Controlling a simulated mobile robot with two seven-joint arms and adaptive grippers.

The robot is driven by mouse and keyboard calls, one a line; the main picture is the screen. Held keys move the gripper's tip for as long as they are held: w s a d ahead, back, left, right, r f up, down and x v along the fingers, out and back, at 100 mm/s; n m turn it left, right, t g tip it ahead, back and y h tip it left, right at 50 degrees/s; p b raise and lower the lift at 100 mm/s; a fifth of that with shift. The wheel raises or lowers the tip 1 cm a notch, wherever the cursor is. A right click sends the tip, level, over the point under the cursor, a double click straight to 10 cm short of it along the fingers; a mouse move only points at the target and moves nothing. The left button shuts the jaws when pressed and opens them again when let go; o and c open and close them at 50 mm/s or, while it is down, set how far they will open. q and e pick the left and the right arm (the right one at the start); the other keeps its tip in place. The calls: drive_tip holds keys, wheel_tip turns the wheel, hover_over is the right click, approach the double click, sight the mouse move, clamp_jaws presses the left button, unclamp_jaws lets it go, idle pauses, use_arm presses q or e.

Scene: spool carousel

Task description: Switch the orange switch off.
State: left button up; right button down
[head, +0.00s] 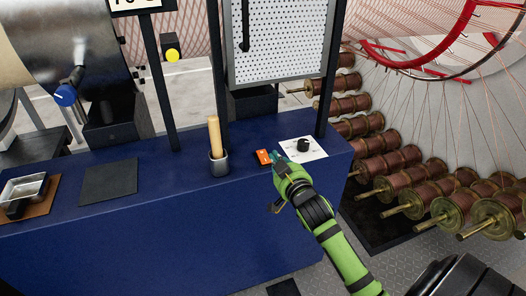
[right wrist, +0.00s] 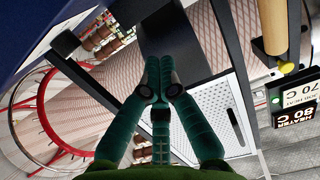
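The orange switch (head: 264,157) is a small block on the blue bench top, near its right end. Its on or off position is too small to read. My right gripper (head: 279,163) is just right of the switch, its fingertips close to it; whether they touch I cannot tell. In the right wrist view the two green fingers (right wrist: 160,72) lie together with nothing visible between them. The switch cannot be made out in that view. My left gripper is not in view.
A white plate with a black knob (head: 303,145) lies right of the switch. A grey cup (head: 219,164) with a wooden handle stands to the left. Black posts and a perforated panel (head: 285,40) rise behind. Copper spools (head: 410,187) stand right of the bench.

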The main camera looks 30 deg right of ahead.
hover_over(262, 156)
drive_tip(key=s, duration=0.2)
drive_tip(key=shift+a+f+p, duration=0.15)
drive_tip(key=shift+f+p, duration=0.25)
drive_tip(key=shift+p, duration=0.05)
drive_tip(key=f, duration=0.1)
drive_tip(key=w+f, duration=0.1)
drive_tip(key=f, duration=0.1)
drive_tip(key=shift+f, duration=0.6)
drive_tip(key=g+p, duration=0.1)
drive_tip(key=p, duration=0.1)
drive_tip(key=g+p, duration=0.1)
drive_tip(key=p, duration=0.2)
drive_tip(key=shift+w+d, duration=0.2)
drive_tip(key=shift+w, duration=0.15)
drive_tip(key=shift+f+y+p, duration=0.1)
drive_tip(key=shift+y+p, duration=0.2)
drive_tip(key=shift+p, duration=0.15)
drive_tip(key=shift+f, duration=0.25)
drive_tip(key=shift+w+b, duration=0.2)
drive_tip(key=shift+b, duration=0.15)
